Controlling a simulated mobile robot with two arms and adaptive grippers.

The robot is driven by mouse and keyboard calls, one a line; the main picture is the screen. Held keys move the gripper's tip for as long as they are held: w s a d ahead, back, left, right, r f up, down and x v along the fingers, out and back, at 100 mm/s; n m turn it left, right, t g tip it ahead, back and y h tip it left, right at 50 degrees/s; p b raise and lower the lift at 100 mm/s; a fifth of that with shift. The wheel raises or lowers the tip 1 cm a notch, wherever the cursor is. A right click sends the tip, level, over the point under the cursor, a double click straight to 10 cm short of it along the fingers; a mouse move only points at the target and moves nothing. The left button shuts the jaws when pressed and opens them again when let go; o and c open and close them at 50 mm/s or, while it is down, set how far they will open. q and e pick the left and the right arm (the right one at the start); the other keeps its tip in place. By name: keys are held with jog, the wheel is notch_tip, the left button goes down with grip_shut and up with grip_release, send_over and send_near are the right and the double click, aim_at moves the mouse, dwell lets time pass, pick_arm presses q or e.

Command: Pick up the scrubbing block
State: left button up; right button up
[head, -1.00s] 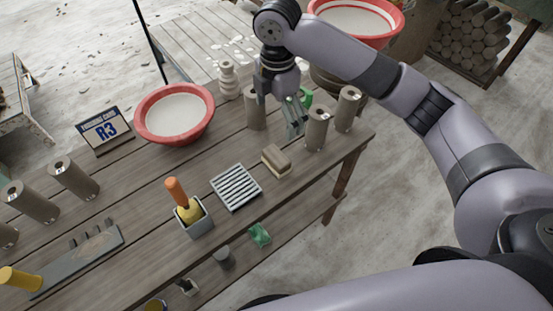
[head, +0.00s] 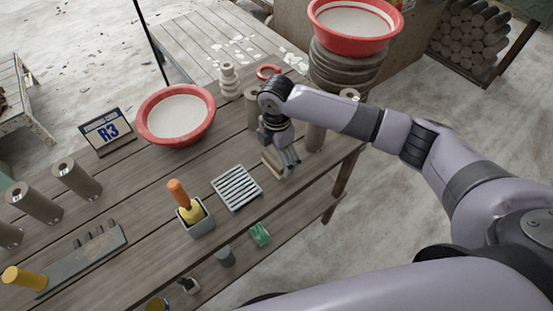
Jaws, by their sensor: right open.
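The scrubbing block (head: 271,168) looks like the small tan block on the wooden table (head: 150,210), right of the slatted grey rack. My right gripper (head: 288,160) is directly over it, with its open fingers pointing down at the block. The gripper and wrist hide much of the block, and I cannot tell whether the fingers touch it. My left gripper is not in view.
The slatted rack (head: 237,187) and a grey holder (head: 196,222) with an orange-handled tool stand to the left. Clay cylinders (head: 314,136) stand close behind the gripper. A red-rimmed basin (head: 176,114) is farther left. The table's front edge is near.

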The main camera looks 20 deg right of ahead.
aim_at(277, 157)
jog(key=shift+f, duration=0.5)
jog(key=c, duration=1.3)
jog(key=shift+r, duration=0.15)
notch_tip(277, 157, up, 20)
jog(key=shift+f+b, duration=0.1)
jog(key=shift+b, duration=0.35)
jog(key=o, duration=0.7)
jog(key=c, duration=0.5)
